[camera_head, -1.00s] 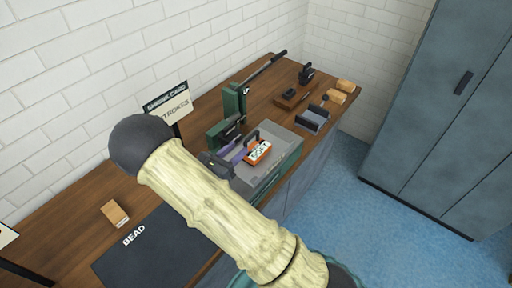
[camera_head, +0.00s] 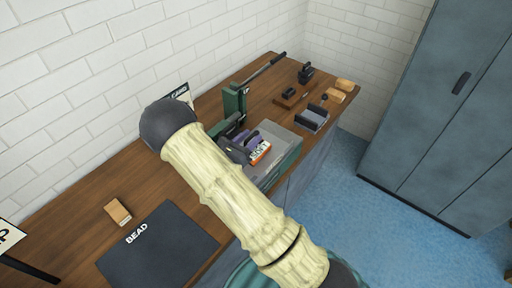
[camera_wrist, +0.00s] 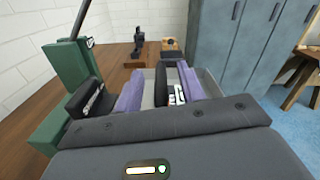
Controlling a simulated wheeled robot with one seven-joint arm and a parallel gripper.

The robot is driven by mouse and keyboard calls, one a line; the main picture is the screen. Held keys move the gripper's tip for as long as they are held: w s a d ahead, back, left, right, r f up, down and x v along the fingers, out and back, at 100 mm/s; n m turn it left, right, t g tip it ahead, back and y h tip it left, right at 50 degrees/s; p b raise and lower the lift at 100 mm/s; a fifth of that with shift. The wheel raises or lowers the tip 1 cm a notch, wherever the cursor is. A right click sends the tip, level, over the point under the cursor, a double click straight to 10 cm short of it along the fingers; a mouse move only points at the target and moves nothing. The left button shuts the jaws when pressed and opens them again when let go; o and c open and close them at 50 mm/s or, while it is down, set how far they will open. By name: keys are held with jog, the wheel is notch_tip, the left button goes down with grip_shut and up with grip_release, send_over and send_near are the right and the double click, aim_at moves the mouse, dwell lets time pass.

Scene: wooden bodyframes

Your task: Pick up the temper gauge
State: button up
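An orange piece with a white lettered label (camera_head: 260,152), which appears to be the temper gauge, lies in a grey tray (camera_head: 284,138) on the bench. In the wrist view its label (camera_wrist: 178,91) and a dark upright handle (camera_wrist: 161,84) show between my two purple fingers. My gripper (camera_head: 248,140) is open over the tray; the wrist view also shows it open (camera_wrist: 163,82), with a gap around the handle. I cannot tell whether a finger touches the handle. My gripper and arm hide part of the piece and tray.
A green lever press (camera_head: 236,105) stands close left of the tray. Behind are a grey holder (camera_head: 312,120), a dark tool on a wooden base (camera_head: 290,95) and tan blocks (camera_head: 344,84). A dark BEAD mat (camera_head: 160,250) and small box (camera_head: 118,211) lie in front.

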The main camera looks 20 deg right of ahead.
dwell(0.4)
grip_shut()
dwell(0.4)
notch_tip(320, 180, up, 10)
jog(key=shift+b, duration=0.6)
